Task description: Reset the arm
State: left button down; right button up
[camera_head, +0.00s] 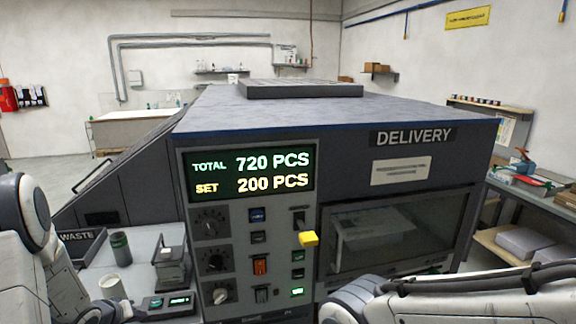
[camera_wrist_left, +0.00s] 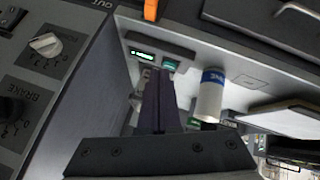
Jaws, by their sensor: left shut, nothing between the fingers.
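My left gripper (camera_wrist_left: 160,78) shows in the left wrist view with its two dark fingers together and nothing between them. It is above a pale work surface, beside a white cylinder with a blue band (camera_wrist_left: 211,92). My left arm comes in at the left edge of the head view, but the fingers are hard to make out there. My right arm crosses the bottom right of the head view, and its gripper is out of the picture.
A large grey machine (camera_head: 340,120) with a count display (camera_head: 250,172), knobs and a yellow-tipped lever (camera_head: 309,239) fills the middle. On the left counter are a dark green-banded cylinder (camera_head: 120,249), a metal stand (camera_head: 170,265) and a small device with a green display (camera_head: 166,303).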

pick_arm(q)
jog(key=s+d+r+m+g+b, duration=0.1)
jog(key=s+d+r+m, duration=0.15)
jog(key=d, duration=0.75)
jog(key=s+d+r+m+g+b, duration=0.1)
jog(key=d+r+m+g+b, duration=0.2)
jog(key=d, duration=0.7)
jog(key=s+d+r+m+g, duration=0.1)
jog(key=s+d, duration=0.3)
jog(key=s, duration=0.4)
jog(key=s+d+r+m+g, duration=0.1)
jog(key=s+d+m, duration=0.3)
jog(key=s, duration=0.4)
jog(key=s+d+r+m+g+b, duration=0.1)
jog(key=s+d+r+m+g, duration=0.1)
jog(key=s+d, duration=0.4)
jog(key=s+m, duration=0.1)
jog(key=s, duration=0.2)
jog(key=shift+h, duration=0.4)
